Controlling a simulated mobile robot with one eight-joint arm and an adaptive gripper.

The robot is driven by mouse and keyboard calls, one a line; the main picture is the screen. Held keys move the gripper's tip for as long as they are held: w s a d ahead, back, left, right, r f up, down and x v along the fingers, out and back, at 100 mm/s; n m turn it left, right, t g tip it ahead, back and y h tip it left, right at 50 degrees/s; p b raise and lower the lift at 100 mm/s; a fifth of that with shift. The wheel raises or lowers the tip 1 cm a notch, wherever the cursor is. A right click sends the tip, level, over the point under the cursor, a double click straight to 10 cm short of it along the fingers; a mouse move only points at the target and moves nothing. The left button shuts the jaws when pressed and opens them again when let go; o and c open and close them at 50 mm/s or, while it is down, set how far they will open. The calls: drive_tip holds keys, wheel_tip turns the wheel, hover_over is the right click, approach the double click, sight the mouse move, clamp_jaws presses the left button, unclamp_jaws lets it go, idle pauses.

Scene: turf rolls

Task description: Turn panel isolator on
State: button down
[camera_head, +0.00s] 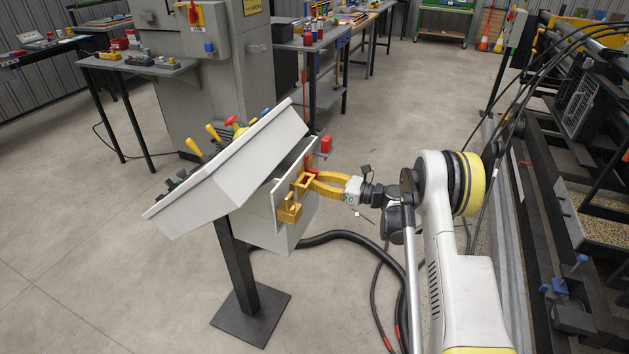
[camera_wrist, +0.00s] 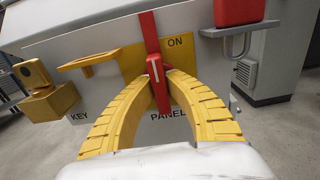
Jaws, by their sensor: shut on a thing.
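The panel isolator is a red handle (camera_wrist: 156,80) on a yellow plate (camera_wrist: 130,62), on the side of a grey control desk (camera_head: 268,219). In the wrist view its long red bar runs nearly upright, leaning slightly left at the top. The word ON is right of the bar, and PANEL is printed below the plate. My gripper (camera_wrist: 158,78) has its two yellow fingers closed around the red handle, one on each side. In the head view my gripper (camera_head: 311,178) reaches the desk's side from the right; its fingers partly hide the handle there.
The desk's sloping top carries several knobs. Black cables (camera_head: 340,237) lie on the floor behind.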

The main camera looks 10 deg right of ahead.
drive_tip(key=c, duration=1.4)
unclamp_jaws()
drive_tip(key=v, duration=1.2)
drive_tip(key=shift+r, duration=0.1)
